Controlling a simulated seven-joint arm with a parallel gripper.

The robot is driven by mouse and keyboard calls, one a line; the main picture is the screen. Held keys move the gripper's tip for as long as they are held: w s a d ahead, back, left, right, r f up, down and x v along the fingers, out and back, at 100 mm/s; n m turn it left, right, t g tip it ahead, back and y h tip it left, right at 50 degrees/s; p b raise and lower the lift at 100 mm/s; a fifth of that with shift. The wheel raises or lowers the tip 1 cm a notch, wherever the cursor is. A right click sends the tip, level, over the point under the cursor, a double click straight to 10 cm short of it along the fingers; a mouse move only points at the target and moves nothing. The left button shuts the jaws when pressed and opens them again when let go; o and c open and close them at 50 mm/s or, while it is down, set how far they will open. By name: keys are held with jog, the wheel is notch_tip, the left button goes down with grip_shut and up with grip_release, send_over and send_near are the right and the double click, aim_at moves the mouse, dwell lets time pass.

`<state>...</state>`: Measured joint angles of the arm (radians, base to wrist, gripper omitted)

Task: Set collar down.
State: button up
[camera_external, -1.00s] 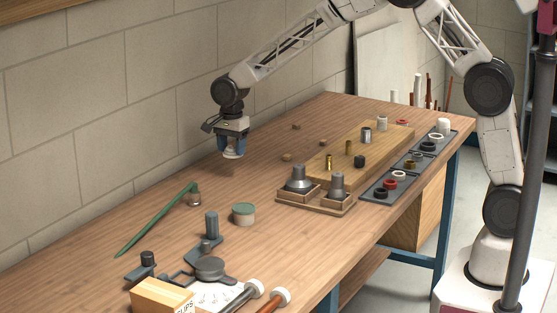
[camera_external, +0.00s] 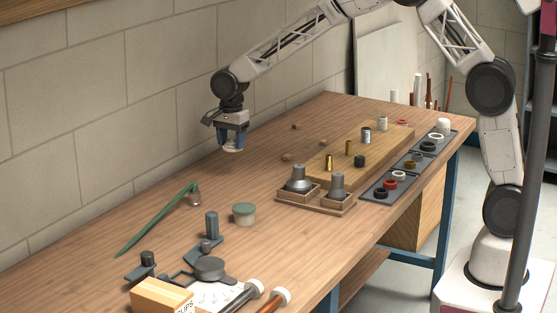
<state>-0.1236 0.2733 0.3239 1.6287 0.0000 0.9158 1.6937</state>
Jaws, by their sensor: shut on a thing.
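My gripper (camera_external: 231,138) points down above the back part of the bench, near the wall. Its blue fingers are shut on a whitish ring-like piece, the collar (camera_external: 233,149), which shows just below the fingertips. The collar appears to be a little above the bench top (camera_external: 262,172), though the exact gap is hard to tell. Much of the collar is hidden by the fingers.
A wooden board (camera_external: 385,140) with several upright fittings and a dark tray (camera_external: 380,192) of rings lie to the right. Two grey cones (camera_external: 298,178) stand in wooden holders. A green-lidded tub (camera_external: 243,213) and a green-handled tool (camera_external: 155,220) are in front.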

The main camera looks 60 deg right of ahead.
jog(key=w+a, duration=0.2)
jog(key=a, duration=1.6)
jog(key=shift+w+a+r, duration=0.15)
jog(key=shift+w+a, duration=0.1)
jog(key=a, duration=0.7)
jog(key=s+a, duration=0.1)
jog(key=a, duration=0.6)
jog(key=s+a, duration=0.1)
jog(key=a, duration=0.6)
jog(key=shift+s+a, duration=0.25)
jog(key=shift+a, duration=0.05)
send_over(150, 232)
jog(key=shift+f, duration=2.5)
jog(key=shift+f, duration=0.1)
jog(key=shift+f, duration=2.4)
jog(key=shift+f, duration=0.1)
jog(key=o, duration=0.9)
